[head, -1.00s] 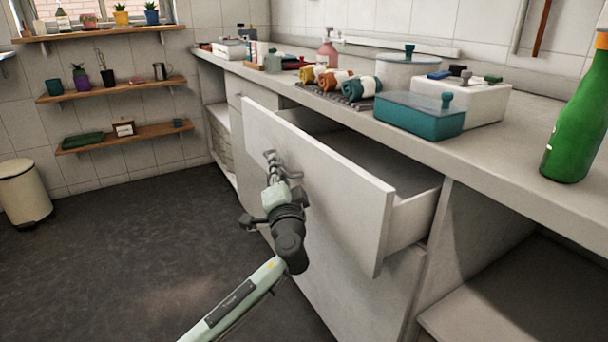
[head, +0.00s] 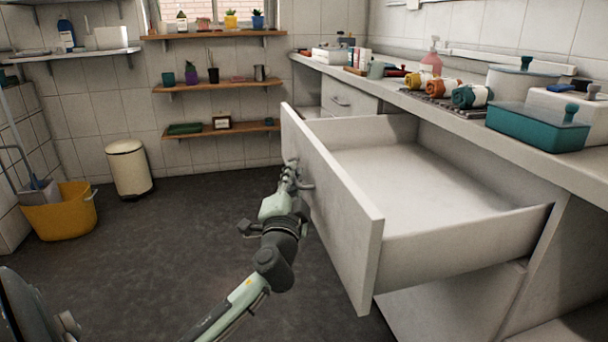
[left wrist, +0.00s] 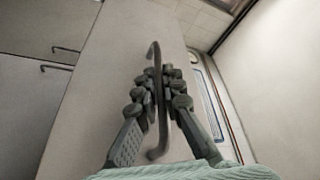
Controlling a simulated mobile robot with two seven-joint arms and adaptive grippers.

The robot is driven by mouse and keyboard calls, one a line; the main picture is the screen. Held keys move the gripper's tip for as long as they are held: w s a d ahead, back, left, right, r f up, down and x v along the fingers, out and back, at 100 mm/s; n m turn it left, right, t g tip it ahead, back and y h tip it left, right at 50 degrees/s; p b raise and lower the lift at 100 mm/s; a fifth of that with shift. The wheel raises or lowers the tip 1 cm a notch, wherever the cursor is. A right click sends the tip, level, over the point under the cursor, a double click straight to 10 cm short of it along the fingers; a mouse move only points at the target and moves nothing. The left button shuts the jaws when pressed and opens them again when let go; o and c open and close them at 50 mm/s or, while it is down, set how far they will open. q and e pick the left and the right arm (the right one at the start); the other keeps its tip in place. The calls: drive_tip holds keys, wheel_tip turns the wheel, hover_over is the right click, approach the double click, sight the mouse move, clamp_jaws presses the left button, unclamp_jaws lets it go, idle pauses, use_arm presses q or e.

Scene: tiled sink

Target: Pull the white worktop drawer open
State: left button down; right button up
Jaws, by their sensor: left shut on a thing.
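The white worktop drawer (head: 334,213) stands well out from the counter in the head view, its empty inside (head: 410,175) showing. My left gripper (head: 290,176) is at the drawer's front face, shut on the bar handle. In the left wrist view the fingers (left wrist: 160,95) close around the grey handle (left wrist: 153,52), whose ends show above and below them. The drawer front (left wrist: 115,65) also shows there. My right gripper is not in view.
The worktop (head: 450,122) holds rolled towels (head: 470,96), a teal box (head: 537,126) and bottles. A yellow bucket (head: 60,211) and a cream bin (head: 128,168) stand at the left. Shelves line the back wall. The dark floor before the drawer is clear.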

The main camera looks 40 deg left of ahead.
use_arm(q)
drive_tip(key=c, duration=1.9)
unclamp_jaws()
drive_tip(key=shift+s, duration=0.1)
drive_tip(key=v, duration=1.2)
